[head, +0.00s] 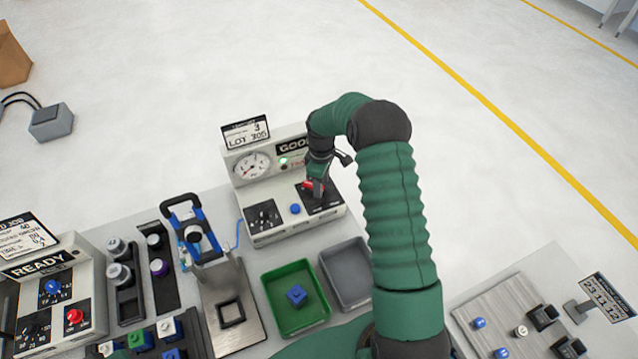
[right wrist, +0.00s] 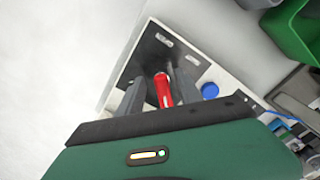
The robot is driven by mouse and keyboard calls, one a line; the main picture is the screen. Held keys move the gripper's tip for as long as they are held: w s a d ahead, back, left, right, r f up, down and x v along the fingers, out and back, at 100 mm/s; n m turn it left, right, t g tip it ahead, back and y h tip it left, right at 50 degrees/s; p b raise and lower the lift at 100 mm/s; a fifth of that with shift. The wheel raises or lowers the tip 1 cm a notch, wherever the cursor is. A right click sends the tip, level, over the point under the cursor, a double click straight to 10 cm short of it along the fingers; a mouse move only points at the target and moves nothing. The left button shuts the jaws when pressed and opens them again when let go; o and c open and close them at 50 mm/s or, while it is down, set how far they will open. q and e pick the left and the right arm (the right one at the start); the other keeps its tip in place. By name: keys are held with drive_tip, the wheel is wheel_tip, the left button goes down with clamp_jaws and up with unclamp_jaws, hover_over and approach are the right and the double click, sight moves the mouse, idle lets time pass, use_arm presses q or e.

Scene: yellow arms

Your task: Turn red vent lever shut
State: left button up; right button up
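The red vent lever (head: 308,185) sits on a black plate at the right of the white gauge box (head: 262,232). In the head view my right gripper (head: 318,188) points down at the lever and partly hides it. In the right wrist view the red lever (right wrist: 163,91) stands between the two dark fingers of my right gripper (right wrist: 157,90). The fingers are apart, one on each side, with a gap visible on the left; I cannot tell whether the right finger touches. My left gripper is not in view.
A blue button (head: 295,209) and a black knob (head: 263,216) are left of the lever. A green tray (head: 275,297) with a blue block and a grey tray (head: 345,280) lie in front. A blue-handled press (head: 185,215) stands left.

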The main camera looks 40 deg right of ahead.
drive_tip(key=shift+w, duration=0.1)
drive_tip(key=shift+w, duration=0.1)
drive_tip(key=shift+w+r, duration=0.15)
drive_tip(key=shift+r, duration=0.1)
wheel_tip(320, 180, up, 16)
drive_tip(key=b, duration=0.2)
drive_tip(key=shift+s+b, duration=0.2)
drive_tip(key=shift+b, duration=0.1)
drive_tip(key=shift+d, duration=0.1)
